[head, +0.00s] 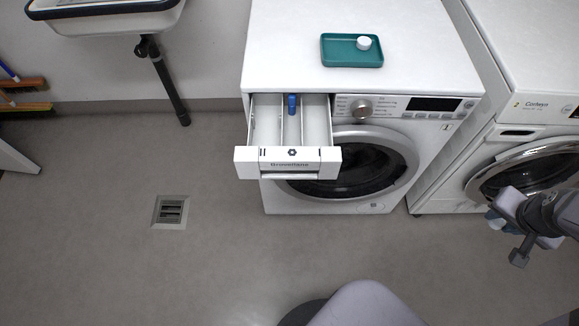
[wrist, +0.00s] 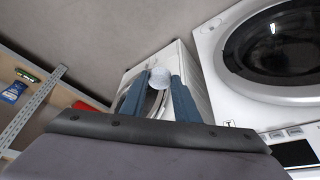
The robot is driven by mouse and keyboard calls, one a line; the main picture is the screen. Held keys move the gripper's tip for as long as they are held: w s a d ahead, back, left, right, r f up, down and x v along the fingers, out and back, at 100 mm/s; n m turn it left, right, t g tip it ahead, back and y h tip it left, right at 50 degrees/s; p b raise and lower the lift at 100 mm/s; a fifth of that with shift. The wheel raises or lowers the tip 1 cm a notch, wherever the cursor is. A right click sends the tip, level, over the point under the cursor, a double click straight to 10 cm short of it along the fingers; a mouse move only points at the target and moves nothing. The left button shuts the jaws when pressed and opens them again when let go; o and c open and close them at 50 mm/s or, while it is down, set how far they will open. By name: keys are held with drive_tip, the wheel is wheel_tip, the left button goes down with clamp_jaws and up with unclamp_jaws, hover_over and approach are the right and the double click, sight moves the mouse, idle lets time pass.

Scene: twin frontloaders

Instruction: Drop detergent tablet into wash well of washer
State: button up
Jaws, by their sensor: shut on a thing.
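The left washer (head: 410,170) has its detergent drawer (head: 250,160) pulled out, showing several compartments with a blue piece (head: 292,104) at the back of the middle one. The drawer front has a "II" mark at left and a flower mark near its middle. My gripper (head: 493,217) is at the right of the head view, in front of the right machine and well away from the drawer. In the wrist view, its blue fingers are shut on a round white detergent tablet (wrist: 160,77). The tablet is not clearly visible in the head view.
A teal tray (head: 340,58) with another white tablet (head: 364,43) sits on the left washer. The right machine (head: 540,120) stands close beside it. A floor drain (head: 171,211) and a sink (head: 100,15) are at left. Floor before the drawer is clear.

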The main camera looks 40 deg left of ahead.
drive_tip(key=s+a+r+n+y+p, duration=0.1)
drive_tip(key=a+r+n+p, duration=0.2)
drive_tip(key=a, duration=0.6)
drive_tip(key=s+a+r+p, duration=0.1)
drive_tip(key=a+r+p, duration=0.4)
drive_tip(key=a, duration=0.4)
drive_tip(key=s+a+r+n+y+p, duration=0.15)
drive_tip(key=a+p, duration=0.35)
drive_tip(key=a, duration=0.5)
drive_tip(key=s+a+r+n+p, duration=0.2)
drive_tip(key=s+a+r+p, duration=0.2)
drive_tip(key=s+a, duration=0.6)
drive_tip(key=s+a+r+n+g+p, duration=0.1)
drive_tip(key=s+a+r+n+p, duration=0.1)
drive_tip(key=s+a+r+p, duration=0.2)
drive_tip(key=s+a+p, duration=0.3)
drive_tip(key=s+a, duration=0.3)
drive_tip(key=s, duration=0.1)
drive_tip(key=shift+a+y, duration=0.35)
drive_tip(key=shift+a, duration=0.05)
drive_tip(key=shift+f+n, duration=0.15)
drive_tip(key=shift+n, duration=0.1)
wheel_tip(320, 180, down, 6)
drive_tip(key=b, duration=0.3)
